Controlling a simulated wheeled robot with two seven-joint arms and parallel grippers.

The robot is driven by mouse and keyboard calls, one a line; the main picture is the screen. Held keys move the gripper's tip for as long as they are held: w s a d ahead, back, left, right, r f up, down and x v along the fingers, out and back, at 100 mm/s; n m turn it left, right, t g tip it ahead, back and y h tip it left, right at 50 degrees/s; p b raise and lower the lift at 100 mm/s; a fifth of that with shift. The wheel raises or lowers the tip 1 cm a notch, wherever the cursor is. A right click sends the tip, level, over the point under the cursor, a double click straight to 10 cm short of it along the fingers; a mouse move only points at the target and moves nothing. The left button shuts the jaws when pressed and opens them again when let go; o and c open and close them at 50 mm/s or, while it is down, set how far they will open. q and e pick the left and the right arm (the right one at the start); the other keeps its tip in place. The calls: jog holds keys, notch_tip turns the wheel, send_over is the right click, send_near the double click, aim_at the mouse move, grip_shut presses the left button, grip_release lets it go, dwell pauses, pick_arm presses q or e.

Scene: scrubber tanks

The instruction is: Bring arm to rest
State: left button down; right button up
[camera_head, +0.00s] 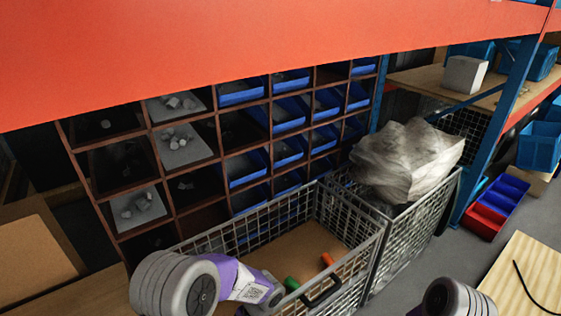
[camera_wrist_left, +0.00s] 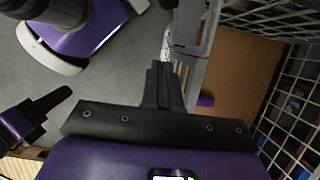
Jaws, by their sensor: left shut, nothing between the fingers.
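My left arm (camera_head: 180,284) enters the head view at bottom left, in front of the wire basket (camera_head: 352,280). In the left wrist view my left gripper (camera_wrist_left: 162,72) is shut and empty. Its fingers point toward the outside of the basket's near wall (camera_wrist_left: 196,60); I cannot tell whether they touch it. Part of my right arm (camera_head: 455,299) shows at the bottom right of the head view. A black and purple end of it (camera_wrist_left: 45,107) shows at the left of the wrist view; its opening is unclear.
The basket holds a green item (camera_head: 291,284) and an orange item (camera_head: 327,260). A second wire basket holds a plastic-wrapped bundle (camera_head: 405,160). A shelf with blue bins (camera_head: 246,168) stands behind. A wooden top (camera_head: 530,275) lies at right. Grey floor shows between.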

pick_arm(q)
jog(key=s+d+f+n+t+h, duration=0.3)
jog(key=s+f+n+h, duration=0.4)
jog(key=f+n, duration=0.5)
jog(key=shift+s+d+f+n, duration=0.15)
jog(key=shift+s+f+n, duration=0.15)
jog(key=shift+s+f, duration=1)
jog(key=shift+w+f, duration=0.2)
jog(key=shift+w, duration=0.05)
